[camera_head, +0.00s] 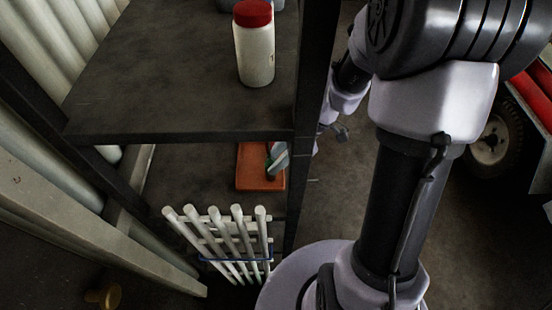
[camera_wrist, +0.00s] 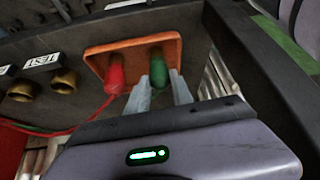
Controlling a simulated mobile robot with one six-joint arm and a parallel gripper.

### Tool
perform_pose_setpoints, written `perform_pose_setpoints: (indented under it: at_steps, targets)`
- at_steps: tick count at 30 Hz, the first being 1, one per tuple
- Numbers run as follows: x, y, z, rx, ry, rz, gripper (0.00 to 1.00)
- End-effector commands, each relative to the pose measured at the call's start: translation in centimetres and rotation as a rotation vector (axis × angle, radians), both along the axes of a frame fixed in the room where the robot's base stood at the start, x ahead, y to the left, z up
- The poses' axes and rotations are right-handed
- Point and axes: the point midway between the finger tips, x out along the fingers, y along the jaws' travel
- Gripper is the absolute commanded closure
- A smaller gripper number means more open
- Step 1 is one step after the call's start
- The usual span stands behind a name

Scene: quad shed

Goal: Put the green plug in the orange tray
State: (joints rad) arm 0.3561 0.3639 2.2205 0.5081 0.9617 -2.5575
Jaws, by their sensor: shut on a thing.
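The orange tray (camera_head: 258,182) lies on the lower shelf in the head view. It also shows in the wrist view (camera_wrist: 138,44), tilted in the picture. My gripper (camera_wrist: 166,80) is shut on the green plug (camera_wrist: 158,66), which sits between its two pale fingers against the tray area. In the head view the fingertips (camera_head: 279,156) and a bit of green show over the tray's right part; the rest of the gripper is hidden behind the shelf post. I cannot tell whether the plug touches the tray floor.
A red plug (camera_wrist: 115,76) with a red cable is beside the green one, over the tray. Brass sockets (camera_wrist: 63,80) with a TEST label are at left. The shelf post (camera_head: 309,110) and upper shelf (camera_head: 180,95) close in the space. A white bottle (camera_head: 255,50) stands above.

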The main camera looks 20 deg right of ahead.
Motion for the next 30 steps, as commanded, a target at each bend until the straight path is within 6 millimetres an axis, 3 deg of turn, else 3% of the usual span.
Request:
perform_pose_setpoints:
  at_steps: [2, 3, 6, 17, 25, 30]
  targets:
    - [0.0, 0.0, -0.3, 0.000, 0.000, 0.000, 1.00]
    - [0.0, 0.0, -0.3, 0.000, 0.000, 0.000, 0.71]
    - [0.0, 0.0, -0.2, 0.000, 0.000, 0.000, 0.51]
    - [0.0, 0.0, 0.4, 0.000, 0.001, 0.000, 0.51]
    - [-0.5, -3.8, 6.8, -0.001, -0.004, -0.003, 0.51]
    - [-0.9, -5.5, 9.6, 0.000, -0.001, -0.003, 0.51]
